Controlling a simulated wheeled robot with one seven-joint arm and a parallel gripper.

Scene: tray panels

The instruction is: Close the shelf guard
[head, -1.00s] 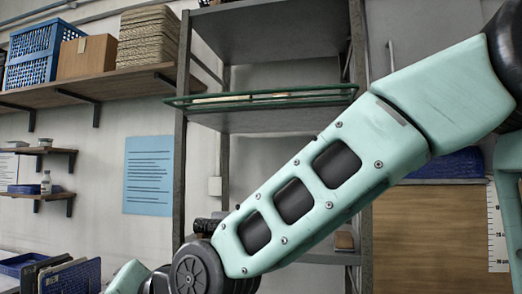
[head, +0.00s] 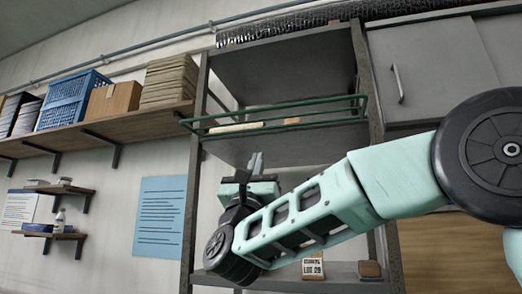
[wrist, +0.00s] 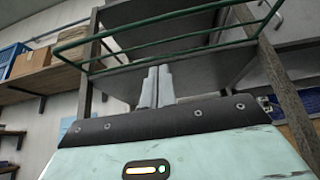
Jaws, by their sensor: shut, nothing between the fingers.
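The shelf guard (head: 290,111) is a green wire rail frame across the front of a grey metal shelf rack. It stands out from the front at the level of an upper shelf and looks roughly level, slightly tilted. In the wrist view the guard (wrist: 170,44) spans the top of the picture, above and beyond my fingers. My gripper (head: 256,163) is below the guard, in front of the rack's left half, with its fingers pointing up. The fingers are together and empty, and in the wrist view my gripper (wrist: 156,86) shows them side by side, apart from the guard.
The rack's upper shelf (head: 235,145) holds a few small items behind the guard. A labelled box (head: 312,269) sits on a lower shelf. A wooden wall shelf (head: 100,125) with a blue crate (head: 73,98) and boxes is left. Grey cabinets (head: 430,65) are right.

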